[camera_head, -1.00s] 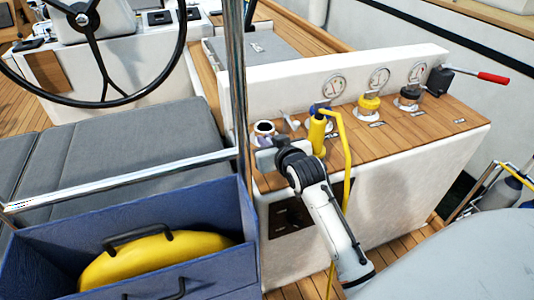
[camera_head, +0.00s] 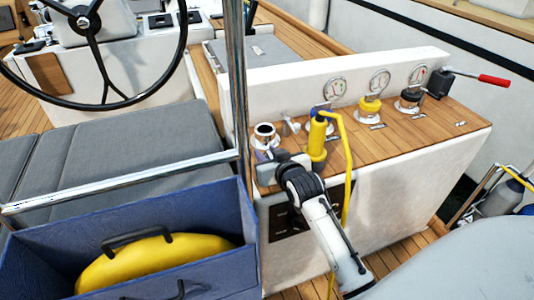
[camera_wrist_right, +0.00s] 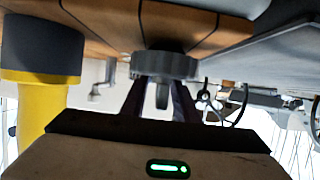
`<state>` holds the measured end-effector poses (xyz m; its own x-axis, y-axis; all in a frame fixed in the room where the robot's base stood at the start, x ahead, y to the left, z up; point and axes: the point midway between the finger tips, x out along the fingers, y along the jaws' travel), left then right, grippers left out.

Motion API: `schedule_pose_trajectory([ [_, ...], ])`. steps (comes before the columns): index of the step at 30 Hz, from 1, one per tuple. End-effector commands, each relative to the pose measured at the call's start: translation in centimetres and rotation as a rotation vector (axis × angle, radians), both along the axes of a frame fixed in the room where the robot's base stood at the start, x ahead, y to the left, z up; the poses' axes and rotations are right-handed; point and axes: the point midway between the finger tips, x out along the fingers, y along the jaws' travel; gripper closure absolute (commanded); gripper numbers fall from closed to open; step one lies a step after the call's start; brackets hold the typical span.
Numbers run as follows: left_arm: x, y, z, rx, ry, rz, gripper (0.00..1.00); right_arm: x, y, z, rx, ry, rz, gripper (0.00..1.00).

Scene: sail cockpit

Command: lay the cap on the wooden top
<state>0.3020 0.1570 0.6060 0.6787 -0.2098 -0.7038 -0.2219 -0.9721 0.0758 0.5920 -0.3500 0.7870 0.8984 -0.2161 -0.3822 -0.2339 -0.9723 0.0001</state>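The cap is a grey ridged disc (camera_wrist_right: 165,66) with a narrow upright grip, in the right wrist view. It shows against the planks of the wooden top (camera_wrist_right: 110,22); that view looks upside down. My right gripper (camera_wrist_right: 161,100) has its dark fingers on either side of the grip, with gaps visible, so it looks open around it. In the head view my right gripper (camera_head: 272,157) is low over the near left corner of the wooden top (camera_head: 380,145), and I cannot make out the cap there. An open round white fitting (camera_head: 265,134) stands just behind. My left gripper is not in view.
A yellow cylinder (camera_head: 317,138) with a yellow hose stands right of the gripper. A yellow-collared fitting (camera_head: 369,106), a dark fitting (camera_head: 408,101) and a red-handled lever (camera_head: 492,79) are farther right. A steel post (camera_head: 237,100) rises at the left.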

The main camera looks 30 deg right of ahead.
Motion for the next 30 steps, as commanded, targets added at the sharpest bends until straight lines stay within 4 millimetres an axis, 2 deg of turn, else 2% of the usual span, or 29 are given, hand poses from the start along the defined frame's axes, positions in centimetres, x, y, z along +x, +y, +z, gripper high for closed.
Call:
schedule_pose_trajectory([
  [4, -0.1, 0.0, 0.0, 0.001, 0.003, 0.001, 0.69, 0.0, 0.0, 0.5, 0.0, -0.001, 0.0, 0.72],
  [7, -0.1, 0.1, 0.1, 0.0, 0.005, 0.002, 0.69, -1.2, 0.3, 0.8, 0.0, 0.001, 0.0, 0.72],
  [15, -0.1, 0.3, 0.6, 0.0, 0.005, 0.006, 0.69, -6.4, 1.6, 3.1, 0.001, 0.001, 0.001, 0.72],
  [21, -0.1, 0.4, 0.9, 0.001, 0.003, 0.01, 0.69, -9.5, 2.3, 4.3, 0.001, 0.001, 0.001, 0.72],
  [25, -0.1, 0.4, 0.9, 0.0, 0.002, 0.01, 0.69, -10.5, 2.5, 4.8, 0.0, 0.0, 0.0, 0.72],
  [30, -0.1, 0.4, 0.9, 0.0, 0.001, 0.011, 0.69, -10.8, 2.6, 4.9, 0.0, 0.0, 0.0, 0.72],
])
